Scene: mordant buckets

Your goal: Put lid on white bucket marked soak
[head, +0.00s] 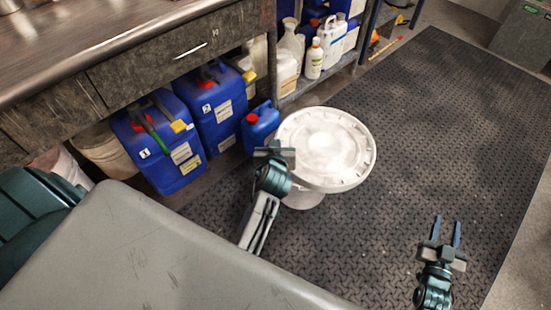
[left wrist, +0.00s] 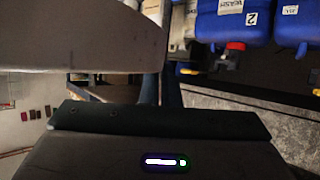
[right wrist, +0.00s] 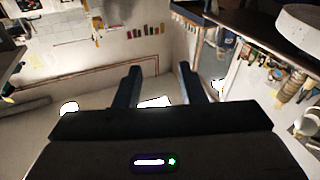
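A broad white round lid (head: 325,148), with small tabs around its rim and a stained middle, shows flat in the head view. A narrower white round body (head: 303,197), possibly the bucket, shows partly beneath it. The lid hides most of it, and I read no soak mark. I cannot tell whether they touch. My left gripper (head: 275,148) is at the lid's left edge, its fingertips hidden or unclear. In the left wrist view a large pale grey surface (left wrist: 75,35) fills the upper left, perhaps the lid. My right gripper (head: 447,230) is open and empty, apart from the lid; its spread fingers show in the right wrist view (right wrist: 158,78).
Blue jugs numbered 1 (head: 150,170) and 2 (head: 205,115) stand under the counter (head: 110,45). A small blue jug (head: 262,122) is close left of the lid. Bottles fill a low shelf behind. The dark floor mat (head: 440,110) is clear to the right.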

